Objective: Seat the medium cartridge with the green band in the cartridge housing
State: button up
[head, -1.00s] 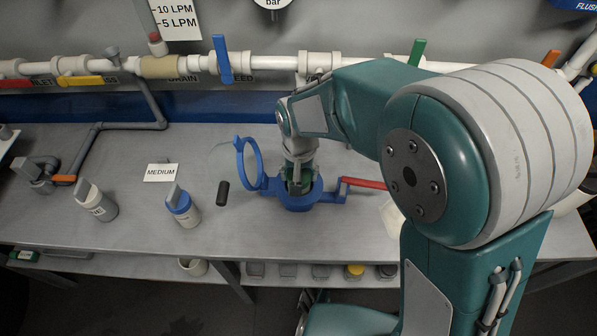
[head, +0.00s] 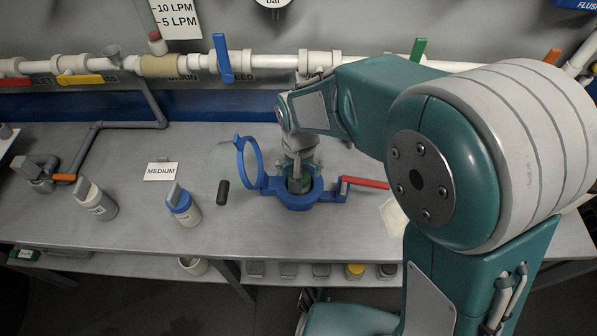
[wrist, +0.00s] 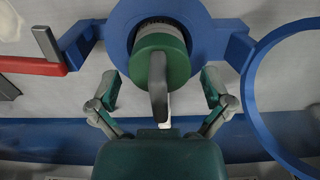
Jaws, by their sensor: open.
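The medium cartridge with the green band (wrist: 150,60) stands in the round opening of the blue cartridge housing (wrist: 196,22). Its green top and grey handle point towards my gripper in the wrist view. How deep it sits I cannot tell. My gripper (wrist: 160,92) is open, its two fingers apart on either side of the grey handle and not visibly touching it. In the head view, my gripper (head: 297,160) is directly above the housing (head: 298,203) and partly hides the cartridge. The housing's blue ring lid (head: 240,165) is swung open, upright at the left.
A red lever (head: 365,183) sticks out at the housing's right. A blue-banded cartridge (head: 183,207), another grey-handled cartridge (head: 97,202), a small black cylinder (head: 223,192) and a MEDIUM sign (head: 161,172) stand to the left. White pipes with coloured valve handles run behind.

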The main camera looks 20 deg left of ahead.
notch_tip(320, 180, up, 11)
jog(key=shift+f, duration=0.1)
jog(key=shift+d, duration=0.1)
jog(key=s+d+r+m+t, duration=0.1)
jog(key=d+r, duration=0.1)
jog(key=d, duration=0.4)
jog(key=d+r+t+y, duration=0.1)
jog(key=d+r, duration=0.2)
jog(key=d, duration=0.3)
jog(key=s+d+r+m+t, duration=0.1)
jog(key=d+r, duration=0.1)
jog(key=d, duration=0.3)
jog(key=s+d+m+t+h, duration=0.1)
jog(key=s+d+t, duration=0.1)
jog(key=s+d, duration=0.6)
jog(key=d, duration=0.4)
jog(key=shift+s+d+r+m+t, duration=0.2)
jog(key=shift+r+m+t, duration=0.1)
jog(key=shift+r, duration=0.05)
